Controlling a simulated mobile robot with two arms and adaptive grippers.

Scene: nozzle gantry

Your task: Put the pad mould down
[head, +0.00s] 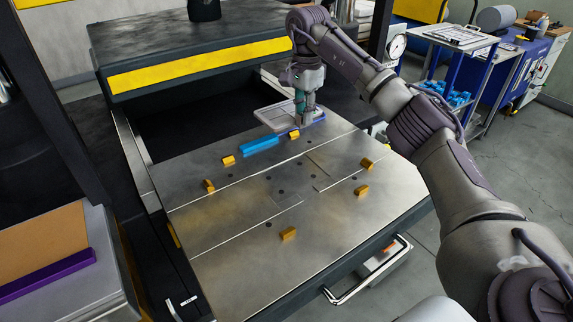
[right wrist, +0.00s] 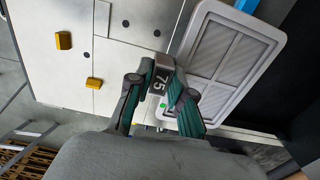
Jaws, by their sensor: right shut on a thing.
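The pad mould looks like a flat light-grey framed tray (head: 272,113) at the far right edge of the metal plate (head: 230,240) in the head view. In the right wrist view the pad mould (right wrist: 238,50) shows ribbed panels inside a rounded rim. My right gripper (head: 303,121) points down at the mould's right end. In the right wrist view the gripper (right wrist: 160,88) is shut on a grey block marked 75 at the mould's edge. I cannot tell whether the mould touches the plate or hangs just above it. My left gripper is not in view.
Several yellow blocks (head: 288,234) stand on the plate, one (head: 294,134) close to the mould. A blue bar (head: 260,146) lies in front of the mould. A dark beam with a yellow stripe (head: 200,66) stands behind. The plate's middle is mostly clear.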

